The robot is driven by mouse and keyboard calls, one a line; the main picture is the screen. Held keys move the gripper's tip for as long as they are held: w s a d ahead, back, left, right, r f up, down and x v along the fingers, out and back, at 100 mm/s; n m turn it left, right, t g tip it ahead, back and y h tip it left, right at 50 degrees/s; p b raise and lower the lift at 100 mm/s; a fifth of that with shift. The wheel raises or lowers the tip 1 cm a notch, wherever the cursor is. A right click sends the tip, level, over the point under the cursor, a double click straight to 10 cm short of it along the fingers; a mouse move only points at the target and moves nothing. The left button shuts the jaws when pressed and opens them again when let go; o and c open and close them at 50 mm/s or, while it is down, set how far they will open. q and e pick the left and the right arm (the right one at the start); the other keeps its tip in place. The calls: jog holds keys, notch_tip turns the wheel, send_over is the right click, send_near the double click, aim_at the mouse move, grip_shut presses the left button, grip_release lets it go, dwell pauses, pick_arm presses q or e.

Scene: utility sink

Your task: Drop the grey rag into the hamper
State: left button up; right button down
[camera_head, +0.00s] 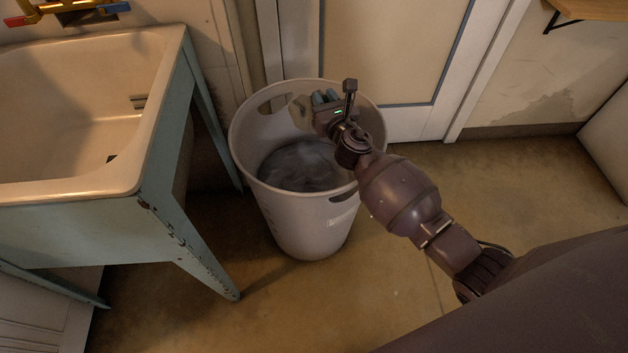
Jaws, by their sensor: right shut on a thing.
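The hamper (292,222) is a tall light-grey plastic bin with cut-out handles, standing upright on the floor right of the sink. My right gripper (316,108) is over the hamper's open top, near its back rim. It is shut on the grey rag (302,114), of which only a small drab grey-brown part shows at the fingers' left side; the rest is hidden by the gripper. A dark blue-grey, crumpled-looking mass (300,166) lies low inside the hamper. My left gripper is not in view.
A white utility sink (75,120) on a worn pale-blue stand (150,222) is at the left, its front leg near the hamper. A door (375,50) is behind the hamper. The floor (350,310) in front is clear.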

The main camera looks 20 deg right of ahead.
notch_tip(320, 180, down, 5)
jog(key=b, duration=0.2)
jog(key=shift+s+r+b, duration=0.1)
jog(key=shift+b, duration=0.25)
jog(key=shift+f+b, duration=0.55)
jog(key=shift+b, duration=0.05)
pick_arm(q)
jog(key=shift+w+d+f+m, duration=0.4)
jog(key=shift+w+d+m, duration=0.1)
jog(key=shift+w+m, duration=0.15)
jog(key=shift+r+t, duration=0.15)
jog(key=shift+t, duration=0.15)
pick_arm(e)
jog(key=shift+r, duration=0.15)
jog(key=c, duration=0.8)
grip_release()
jog(key=shift+c, duration=0.2)
jog(key=shift+s, duration=0.3)
pick_arm(q)
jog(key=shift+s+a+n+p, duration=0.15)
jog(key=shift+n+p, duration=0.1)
jog(key=shift+p, duration=0.3)
pick_arm(e)
jog(key=s, duration=1)
jog(key=shift+a, duration=0.15)
